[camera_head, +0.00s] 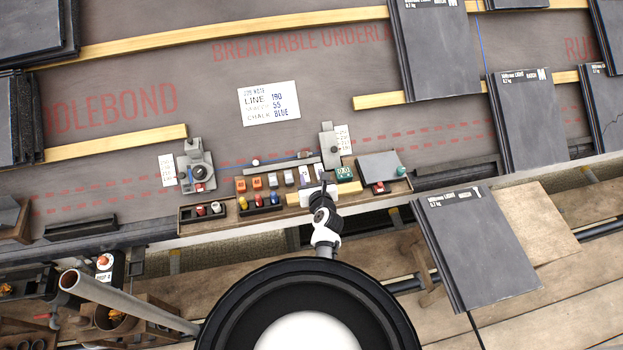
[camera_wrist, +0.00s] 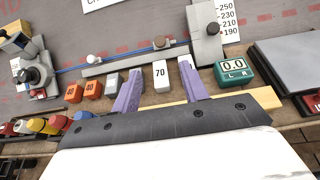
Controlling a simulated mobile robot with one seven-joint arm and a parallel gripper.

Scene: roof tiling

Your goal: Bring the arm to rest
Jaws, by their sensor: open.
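My arm (camera_head: 325,232) reaches up from my base to the tool board at the roof's lower edge. My gripper (camera_wrist: 160,88) is open in the wrist view, its two purple fingers apart over a row of small blocks. A white block marked 70 (camera_wrist: 161,76) shows between the fingertips; I cannot tell whether they touch it. Nothing is visibly held. In the head view the gripper (camera_head: 319,190) is small, and its fingers are hard to make out.
Orange blocks (camera_wrist: 73,93) and a green digital readout (camera_wrist: 235,72) flank the gripper. A grey sliding gauge (camera_wrist: 207,35) stands behind it. Slate stacks (camera_head: 495,245) lie at right, and a grey pipe (camera_head: 125,300) rises at left.

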